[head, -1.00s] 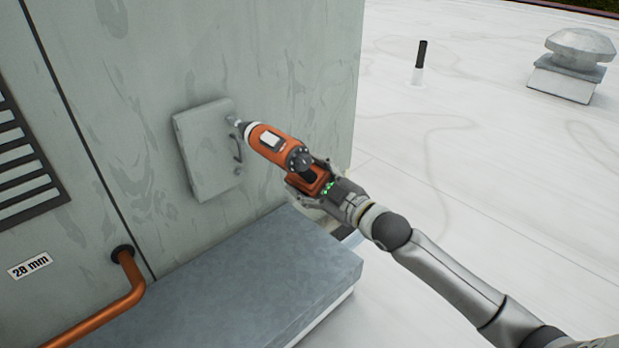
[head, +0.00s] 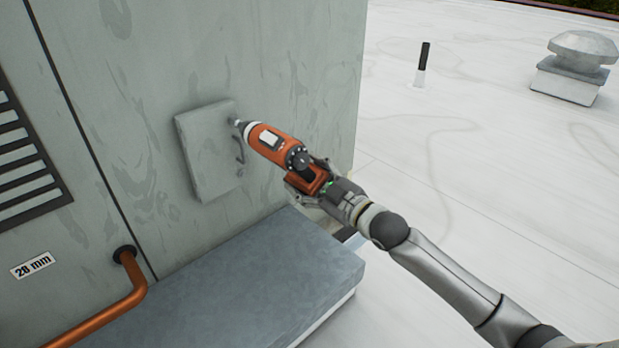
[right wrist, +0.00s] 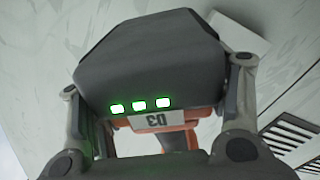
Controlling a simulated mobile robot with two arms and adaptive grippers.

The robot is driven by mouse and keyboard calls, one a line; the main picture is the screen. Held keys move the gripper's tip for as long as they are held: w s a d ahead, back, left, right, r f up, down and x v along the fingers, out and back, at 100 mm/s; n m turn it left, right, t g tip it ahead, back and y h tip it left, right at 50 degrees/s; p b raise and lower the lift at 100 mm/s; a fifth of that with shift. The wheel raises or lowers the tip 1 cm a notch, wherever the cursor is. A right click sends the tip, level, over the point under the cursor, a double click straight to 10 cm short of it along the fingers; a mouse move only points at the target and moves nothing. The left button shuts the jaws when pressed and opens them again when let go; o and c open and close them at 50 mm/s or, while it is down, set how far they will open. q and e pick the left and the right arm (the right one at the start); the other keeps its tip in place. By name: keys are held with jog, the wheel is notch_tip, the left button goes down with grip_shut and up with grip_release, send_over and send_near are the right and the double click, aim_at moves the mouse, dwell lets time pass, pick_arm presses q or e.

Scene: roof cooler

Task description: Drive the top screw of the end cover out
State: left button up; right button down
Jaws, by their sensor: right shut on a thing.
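My right gripper (head: 308,184) is shut on an orange and black power screwdriver (head: 268,140). The screwdriver's nose meets the upper right corner of the cover, and the tool hides the top screw there. In the right wrist view, the fingers grip both sides of the tool's dark battery end (right wrist: 150,65), which shows three green lights and a label reading D3. My left gripper is not in view.
A flat grey ledge (head: 230,285) juts out below the cover. A copper pipe (head: 125,300) and a dark louvre (head: 25,160) are at the left. The white roof (head: 480,200) is open at the right, with a vent cap (head: 575,65) and a short black-topped pipe (head: 422,62).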

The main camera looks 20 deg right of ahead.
aim_at(321, 183)
jog(key=shift+w+a+r, duration=0.1)
jog(key=shift+w+r, duration=0.25)
dwell(0.4)
jog(key=shift+r, duration=0.1)
dwell(0.3)
jog(key=shift+s+d+f+p, duration=0.2)
jog(key=shift+p, duration=0.55)
dwell(0.9)
jog(key=shift+s, duration=0.1)
jog(key=shift+s+d+f+p, duration=0.15)
jog(key=shift+s+p, duration=0.15)
jog(key=shift+s, duration=0.15)
jog(key=shift+p+v, duration=1)
jog(key=shift+v, duration=1.65)
jog(key=shift+s, duration=0.15)
